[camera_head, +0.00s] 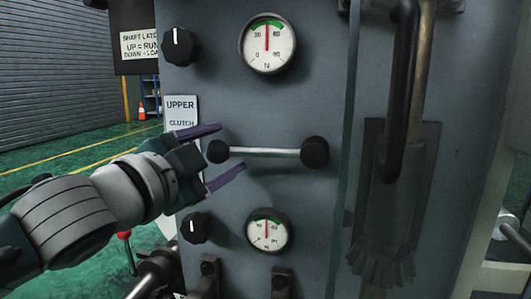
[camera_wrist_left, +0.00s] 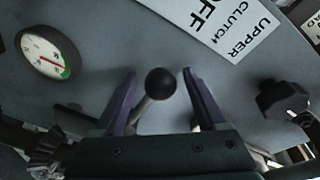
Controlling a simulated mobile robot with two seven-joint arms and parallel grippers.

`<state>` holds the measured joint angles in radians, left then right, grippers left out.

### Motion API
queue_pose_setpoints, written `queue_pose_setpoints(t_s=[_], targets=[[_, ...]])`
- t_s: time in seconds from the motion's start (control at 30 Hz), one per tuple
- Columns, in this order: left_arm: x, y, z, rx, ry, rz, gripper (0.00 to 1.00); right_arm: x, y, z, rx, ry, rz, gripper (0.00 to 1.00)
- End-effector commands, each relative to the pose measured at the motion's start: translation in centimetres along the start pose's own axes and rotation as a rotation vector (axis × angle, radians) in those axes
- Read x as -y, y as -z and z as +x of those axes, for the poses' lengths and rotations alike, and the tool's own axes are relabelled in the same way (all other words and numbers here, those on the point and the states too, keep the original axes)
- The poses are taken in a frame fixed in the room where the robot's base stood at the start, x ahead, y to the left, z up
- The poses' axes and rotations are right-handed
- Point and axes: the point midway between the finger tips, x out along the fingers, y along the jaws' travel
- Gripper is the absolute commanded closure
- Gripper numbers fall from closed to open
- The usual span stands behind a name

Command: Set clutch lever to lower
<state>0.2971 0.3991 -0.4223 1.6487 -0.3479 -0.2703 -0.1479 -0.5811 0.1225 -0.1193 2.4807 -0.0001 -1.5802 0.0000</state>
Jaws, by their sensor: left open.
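The clutch lever (camera_head: 265,152) is a silver bar lying almost level on the grey panel. It has a black ball knob (camera_head: 217,151) at its left end and a black hub (camera_head: 315,152) at its right end. My left gripper (camera_head: 231,148) is open, with one purple finger above the knob and one below. In the left wrist view the knob (camera_wrist_left: 160,82) shows between the two spread fingers, touching neither. A sign (camera_wrist_left: 232,25) reads UPPER, CLUTCH, OFF; in the head view its lower part is hidden by my gripper. My right gripper is not in view.
A round gauge (camera_head: 267,44) is above the lever and another (camera_head: 268,231) below it. Black dials (camera_head: 180,46) and (camera_head: 195,228) sit near the panel's left edge. A black handle (camera_head: 403,90) stands out at the right. A red-knobbed lever (camera_head: 124,236) is at lower left.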

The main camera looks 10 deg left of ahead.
Motion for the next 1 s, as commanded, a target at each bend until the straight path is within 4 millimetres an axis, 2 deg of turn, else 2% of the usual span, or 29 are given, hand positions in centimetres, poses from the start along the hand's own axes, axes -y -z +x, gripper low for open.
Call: queue_pose_setpoints(t_s=[0.17,0.8,1.0], targets=[[0.0,0.01,-0.01,0.0,0.0,0.0,0.27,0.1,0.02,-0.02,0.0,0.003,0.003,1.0],[0.0,0.0,-0.04,0.0,0.0,0.0,0.99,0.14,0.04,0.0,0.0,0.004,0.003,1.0],[-0.01,-0.01,-0.04,0.0,0.0,0.0,1.0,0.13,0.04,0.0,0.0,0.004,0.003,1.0]])
